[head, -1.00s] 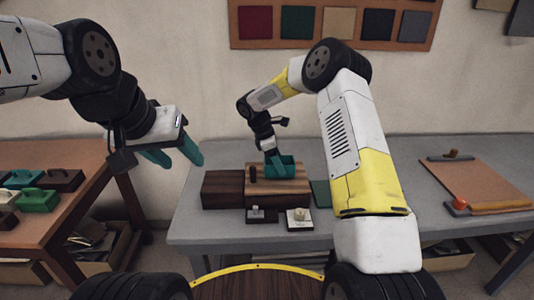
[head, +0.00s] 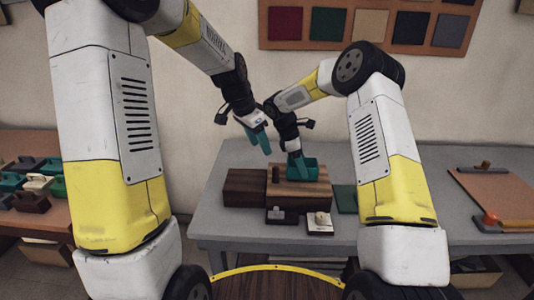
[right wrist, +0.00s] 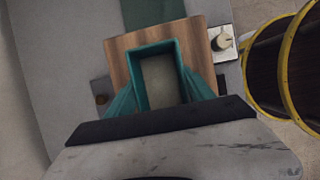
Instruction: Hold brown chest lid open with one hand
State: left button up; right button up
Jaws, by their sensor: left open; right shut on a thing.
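A dark brown wooden box (head: 246,187), which may be the brown chest, sits on the grey table with a flat, closed-looking top. A striped wooden block (head: 312,191) stands against its right side. A teal open-topped box (head: 310,170) rests on or just above this block; the right wrist view shows its rim and pale inside (right wrist: 160,82). My right gripper (head: 297,160) is shut on the teal box, fingers along its two sides. My left gripper (head: 258,142) is open and empty, in the air above and behind the dark box. Neither gripper visibly touches the dark box.
A small dark block (head: 275,217) and a white block with a knob (head: 320,229) sit in front. A dark knob (head: 275,175) stands by the striped block. A green mat (head: 345,198) lies right of it, and a brown board (head: 497,192) further right.

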pick_arm(q)
jog(key=m, duration=0.2)
send_near(275, 182)
jog(key=shift+g, duration=0.4)
jog(key=w+d+f, duration=0.1)
jog(key=f, duration=0.1)
jog(key=w+d+f, duration=0.1)
jog(key=f, duration=0.1)
jog(key=w+f, duration=0.1)
jog(key=f, duration=0.1)
jog(key=shift+w+d+f, duration=0.15)
jog(key=shift+w+d, duration=0.15)
jog(key=shift+d, duration=0.1)
jog(key=shift+c, duration=0.4)
grip_shut()
jog(key=shift+a, duration=0.1)
jog(key=shift+a, duration=7.7)
